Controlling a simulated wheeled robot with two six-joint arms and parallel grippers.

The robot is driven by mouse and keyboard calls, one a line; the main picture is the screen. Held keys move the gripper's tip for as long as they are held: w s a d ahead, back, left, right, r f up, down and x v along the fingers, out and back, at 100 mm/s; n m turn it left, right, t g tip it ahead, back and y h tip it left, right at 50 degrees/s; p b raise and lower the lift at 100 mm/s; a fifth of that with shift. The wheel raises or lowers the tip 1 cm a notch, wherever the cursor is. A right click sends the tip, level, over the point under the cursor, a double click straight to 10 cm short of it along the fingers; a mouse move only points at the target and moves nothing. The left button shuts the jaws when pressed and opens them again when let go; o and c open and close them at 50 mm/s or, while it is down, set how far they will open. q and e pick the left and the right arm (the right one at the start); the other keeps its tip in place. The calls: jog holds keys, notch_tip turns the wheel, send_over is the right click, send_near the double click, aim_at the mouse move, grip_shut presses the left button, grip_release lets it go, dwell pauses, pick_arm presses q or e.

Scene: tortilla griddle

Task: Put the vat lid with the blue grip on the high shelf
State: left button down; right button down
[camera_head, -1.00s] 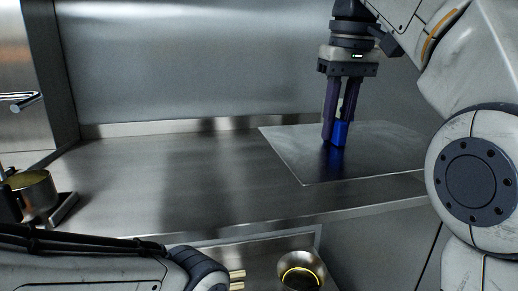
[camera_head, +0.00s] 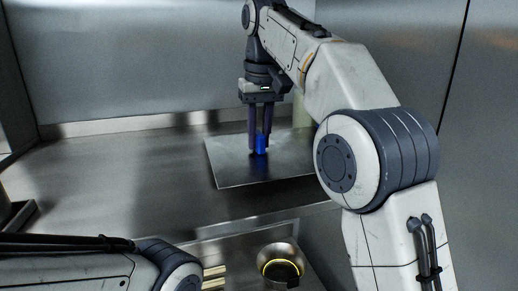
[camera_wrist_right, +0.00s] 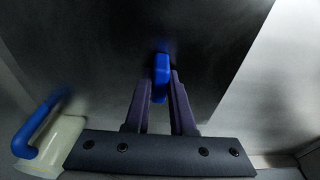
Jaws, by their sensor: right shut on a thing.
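The vat lid is a flat square steel plate (camera_head: 228,165) over the right part of the steel counter, with an upright blue grip (camera_head: 261,144). My right gripper (camera_head: 261,134) points straight down and is shut on the blue grip. In the right wrist view the two fingers (camera_wrist_right: 161,100) close on the blue grip (camera_wrist_right: 161,70), and the dark plate (camera_wrist_right: 110,60) spreads out beyond them. I cannot tell whether the plate touches the counter. My left gripper is out of view; only its arm shows at the lower left. The high shelf is not visible.
A pale container (camera_head: 301,108) stands behind the lid; a pale one with a blue handle (camera_wrist_right: 38,130) shows in the wrist view. A metal bowl with a glowing yellow ring (camera_head: 281,264) sits below the counter's front edge. The counter's left part (camera_head: 110,185) is clear.

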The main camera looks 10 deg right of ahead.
aim_at(259, 151)
jog(key=shift+f, duration=1.55)
jog(key=shift+f, duration=0.2)
jog(key=c, duration=0.8)
grip_release()
jog(key=shift+o, duration=0.2)
